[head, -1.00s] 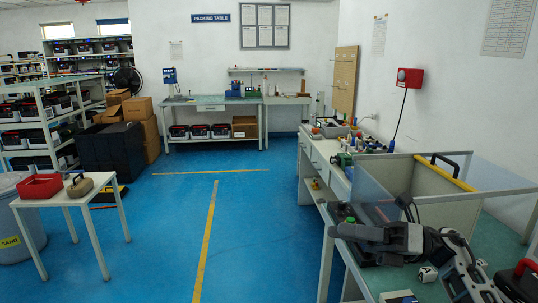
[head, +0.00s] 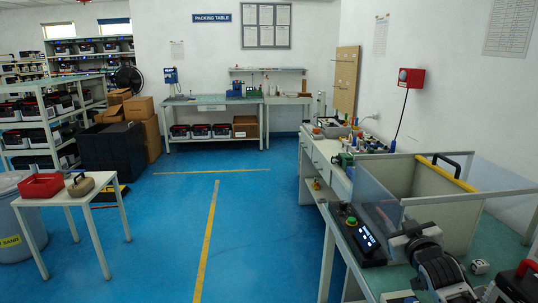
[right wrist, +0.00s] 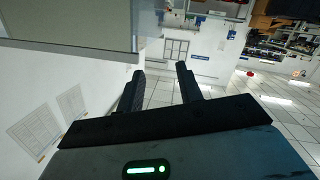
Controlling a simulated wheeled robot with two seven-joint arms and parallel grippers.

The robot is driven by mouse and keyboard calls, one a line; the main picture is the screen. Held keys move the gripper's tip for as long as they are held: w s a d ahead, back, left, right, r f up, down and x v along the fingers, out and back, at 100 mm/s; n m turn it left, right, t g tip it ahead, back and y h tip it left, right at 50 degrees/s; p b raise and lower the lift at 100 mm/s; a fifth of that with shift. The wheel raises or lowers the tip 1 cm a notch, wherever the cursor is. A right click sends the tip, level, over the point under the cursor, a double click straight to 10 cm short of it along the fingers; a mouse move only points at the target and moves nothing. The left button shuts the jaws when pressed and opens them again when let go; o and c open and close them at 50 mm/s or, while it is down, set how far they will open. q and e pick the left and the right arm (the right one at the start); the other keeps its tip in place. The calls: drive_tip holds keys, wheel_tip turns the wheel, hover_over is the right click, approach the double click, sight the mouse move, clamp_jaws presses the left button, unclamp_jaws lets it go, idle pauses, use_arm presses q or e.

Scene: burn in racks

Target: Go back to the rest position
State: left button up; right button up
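My right gripper (head: 412,238) is over the right-hand bench, near the front of the clear-walled bin, with its arm below it. In the right wrist view its two dark fingers (right wrist: 160,72) stand apart with nothing between them, so it is open. My left gripper is not in view.
A tester (head: 365,238) with a lit screen and green button stands left of my right gripper. The bin (head: 455,205) has a yellow-edged top. A small white block (head: 480,267) and a dark red-topped unit (head: 517,285) lie on the right. The blue floor (head: 260,220) is open.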

drive_tip(key=s+a+f+g+y, duration=0.1)
drive_tip(key=s+a+f+g, duration=0.1)
drive_tip(key=s+a+f, duration=0.5)
drive_tip(key=s+a+f+g+y, duration=0.1)
drive_tip(key=s+a+f, duration=0.2)
drive_tip(key=s+f, duration=0.75)
drive_tip(key=s+a+f+g+y, duration=0.1)
drive_tip(key=s+a+f, duration=0.2)
drive_tip(key=s, duration=0.6)
drive_tip(key=s+a+f+g, duration=0.2)
drive_tip(key=s+a+f, duration=0.1)
drive_tip(key=s, duration=0.7)
drive_tip(key=shift+a+f+g+y, duration=0.3)
drive_tip(key=shift+a+f+y, duration=0.1)
drive_tip(key=shift+f, duration=0.15)
